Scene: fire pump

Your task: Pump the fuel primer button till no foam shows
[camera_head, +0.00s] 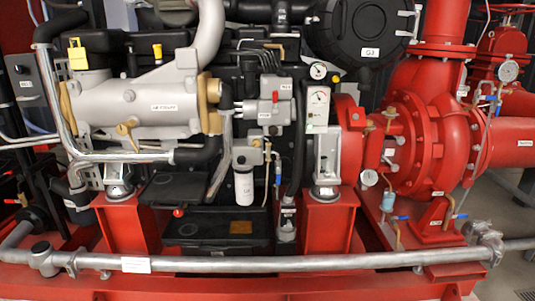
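The engine of the fire pump fills the left and middle of the head view. A white filter canister (244,189) hangs upright below a grey filter head (246,154) near the middle. A small round detail (241,160) shows on the front of that head; I cannot tell if it is the fuel primer button. A grey box with a red part (271,106) sits above the head. No foam can be made out at this size. Neither of my grippers is in view.
A silver pipe (290,264) runs across the front, low over the red base frame (200,285). A red pump casing (435,135) with gauges stands at the right. A grey cylinder (140,110) is at the left. The space before the filter looks free.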

